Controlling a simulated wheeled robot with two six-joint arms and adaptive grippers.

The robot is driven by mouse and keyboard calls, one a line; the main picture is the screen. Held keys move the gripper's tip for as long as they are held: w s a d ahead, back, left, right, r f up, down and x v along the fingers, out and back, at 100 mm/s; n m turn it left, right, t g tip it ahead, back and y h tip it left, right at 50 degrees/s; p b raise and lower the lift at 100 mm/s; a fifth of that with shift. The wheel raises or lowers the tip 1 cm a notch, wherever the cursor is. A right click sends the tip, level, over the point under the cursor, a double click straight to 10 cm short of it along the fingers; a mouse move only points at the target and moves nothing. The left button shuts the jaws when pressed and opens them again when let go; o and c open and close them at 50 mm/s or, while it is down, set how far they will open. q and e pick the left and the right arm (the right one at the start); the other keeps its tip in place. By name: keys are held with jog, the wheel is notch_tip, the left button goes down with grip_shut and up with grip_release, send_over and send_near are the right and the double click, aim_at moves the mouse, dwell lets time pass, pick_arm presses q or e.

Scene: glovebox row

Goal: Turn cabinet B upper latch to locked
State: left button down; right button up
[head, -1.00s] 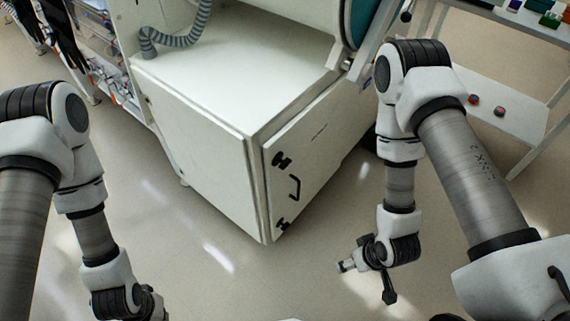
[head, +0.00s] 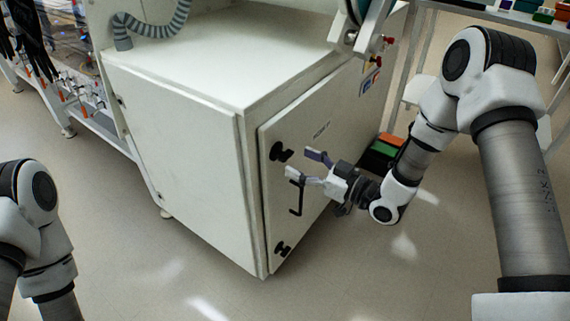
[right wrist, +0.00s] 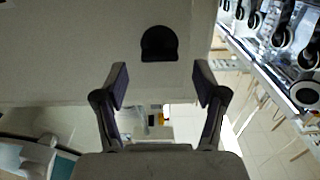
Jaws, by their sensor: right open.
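The white cabinet (head: 190,130) stands in the middle of the head view, its door facing right. The black upper latch (head: 281,152) sits high on the door near its left edge; whether it is locked I cannot tell. My right gripper (head: 317,165) is open and empty, just right of the upper latch, its fingers pointing at the door, apart from the latch. In the right wrist view a rounded black piece (right wrist: 158,44), seemingly the latch, lies ahead between and beyond the open fingertips (right wrist: 160,80). My left gripper is out of view.
A black bar handle (head: 297,197) is below the upper latch, close to my right gripper. A black lower latch (head: 283,248) is near the door's bottom. A green-and-orange box (head: 383,150) is behind my right forearm. Floor in front is clear.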

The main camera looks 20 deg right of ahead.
aim_at(290, 157)
jog(key=x, duration=0.5)
jog(key=shift+b, duration=0.3)
jog(key=c, duration=1.2)
jog(key=shift+o, duration=0.2)
jog(key=shift+d, duration=0.1)
